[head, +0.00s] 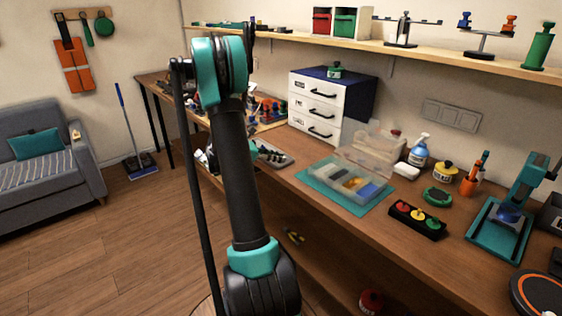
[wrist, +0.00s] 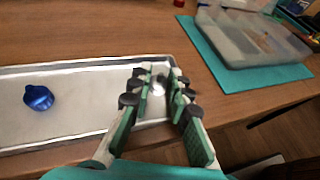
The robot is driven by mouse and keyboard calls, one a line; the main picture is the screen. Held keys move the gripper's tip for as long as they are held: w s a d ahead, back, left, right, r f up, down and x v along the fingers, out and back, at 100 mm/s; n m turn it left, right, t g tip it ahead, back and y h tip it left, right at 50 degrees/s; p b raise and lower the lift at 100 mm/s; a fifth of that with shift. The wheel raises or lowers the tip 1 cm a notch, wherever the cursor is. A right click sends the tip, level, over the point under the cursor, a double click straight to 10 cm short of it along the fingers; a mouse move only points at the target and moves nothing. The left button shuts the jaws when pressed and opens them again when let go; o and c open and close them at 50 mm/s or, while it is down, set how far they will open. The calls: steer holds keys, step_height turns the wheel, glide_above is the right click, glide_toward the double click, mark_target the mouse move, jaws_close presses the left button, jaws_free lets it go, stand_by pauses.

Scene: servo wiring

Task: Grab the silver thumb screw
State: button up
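In the wrist view, the silver thumb screw (wrist: 158,87) shows as a small shiny shape on the metal tray (wrist: 75,125), near its right end. My gripper (wrist: 161,93) is open. Its two green-padded fingers stand on either side of the screw in the picture, with a gap between them. Whether the pads touch the screw, and how high the fingertips are above the tray, I cannot tell.
A blue knob-like part (wrist: 38,97) lies on the tray's left side. A clear box (wrist: 245,38) on a teal mat (wrist: 228,82) stands to the right. A white drawer unit (head: 316,105) is behind on the bench. Bare wood lies between tray and mat.

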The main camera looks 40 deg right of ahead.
jaws_close()
steer(key=shift+r, duration=0.1)
